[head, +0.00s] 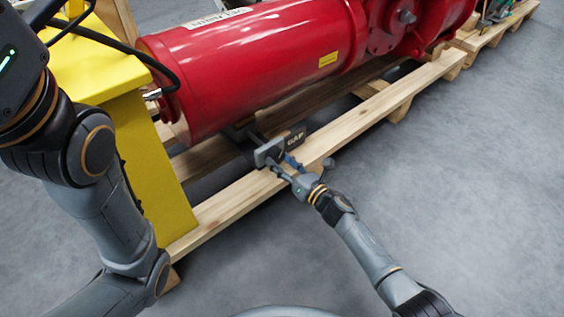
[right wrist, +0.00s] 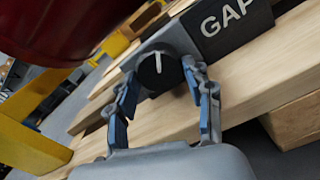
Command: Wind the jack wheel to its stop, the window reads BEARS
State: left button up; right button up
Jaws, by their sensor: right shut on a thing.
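The jack (head: 268,152) stands on the wooden beam under the red actuator cylinder (head: 250,75). Its window (head: 294,138) is a dark plate that reads GAP, also readable in the right wrist view (right wrist: 228,18). The jack wheel (right wrist: 158,70) is a dark round knob with a white pointer mark standing nearly upright. My right gripper (head: 278,164) is at the jack's front, its two blue-padded fingers (right wrist: 160,76) on either side of the wheel and shut on it. In the head view the wheel is mostly hidden by my gripper. My left arm shows at the left, its gripper out of view.
A yellow stand (head: 152,150) is left of the jack, near my left arm. The pallet's front beam (head: 370,122) runs up to the right. Dark cables (head: 125,45) hang over the stand. The grey floor (head: 470,180) at the right is clear.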

jog(key=shift+m+p, duration=0.35)
jog(key=shift+m, duration=1.75)
jog(key=o, duration=1.1)
jog(key=shift+o, duration=0.2)
jog(key=v, duration=1.2)
